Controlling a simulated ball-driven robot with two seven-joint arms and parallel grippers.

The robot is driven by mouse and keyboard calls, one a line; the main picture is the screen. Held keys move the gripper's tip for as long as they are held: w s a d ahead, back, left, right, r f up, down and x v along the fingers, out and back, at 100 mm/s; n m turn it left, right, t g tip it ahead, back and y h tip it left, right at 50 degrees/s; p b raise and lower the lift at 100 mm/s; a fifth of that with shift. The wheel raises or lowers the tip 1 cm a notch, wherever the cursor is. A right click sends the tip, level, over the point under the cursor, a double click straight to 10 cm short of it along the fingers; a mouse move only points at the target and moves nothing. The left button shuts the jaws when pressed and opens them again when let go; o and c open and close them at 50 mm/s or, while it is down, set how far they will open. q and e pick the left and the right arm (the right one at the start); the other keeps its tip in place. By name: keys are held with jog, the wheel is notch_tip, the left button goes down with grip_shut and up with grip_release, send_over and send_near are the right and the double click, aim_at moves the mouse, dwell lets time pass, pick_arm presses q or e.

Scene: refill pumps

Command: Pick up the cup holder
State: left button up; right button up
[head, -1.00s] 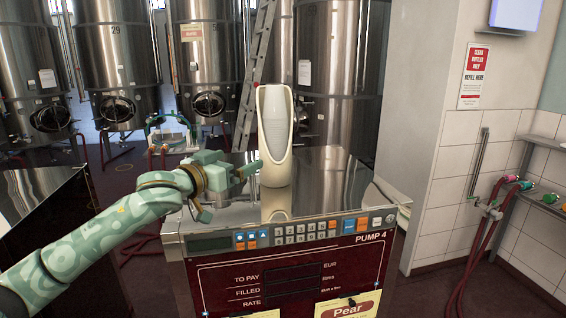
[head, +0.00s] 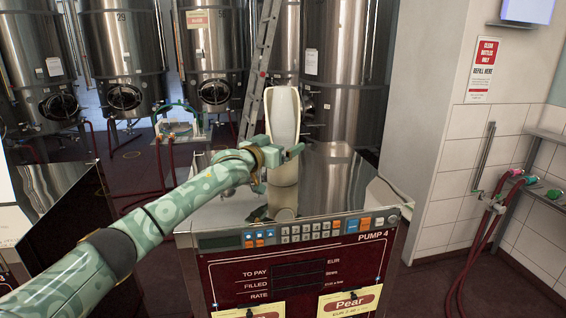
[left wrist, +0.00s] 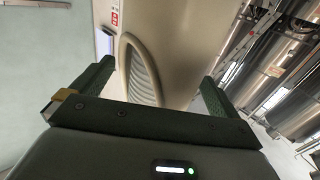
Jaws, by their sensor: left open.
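The cup holder (head: 283,112) is a tall cream dispenser with a scooped open front and pale ribbed cups inside. It stands upright on the shiny metal top of Pump 4. In the left wrist view the cup holder (left wrist: 160,60) fills the middle between the two green fingers of the gripper (left wrist: 155,85). The fingers lie on either side of it, and I cannot tell whether they touch it. My right gripper is not in view.
The pump's metal top (head: 335,185) is clear to the right of the cup holder. Its keypad panel (head: 300,232) runs along the front edge. Steel tanks (head: 345,75) and a ladder (head: 262,65) stand behind. Red hoses (head: 482,235) hang at the right wall.

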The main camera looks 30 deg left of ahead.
pick_arm(q)
jog(key=shift+s, duration=0.1)
jog(key=shift+a, duration=0.1)
jog(key=c, duration=1.3)
jog(key=shift+r, duration=0.1)
jog(key=shift+c, duration=0.8)
jog(key=shift+r, duration=0.1)
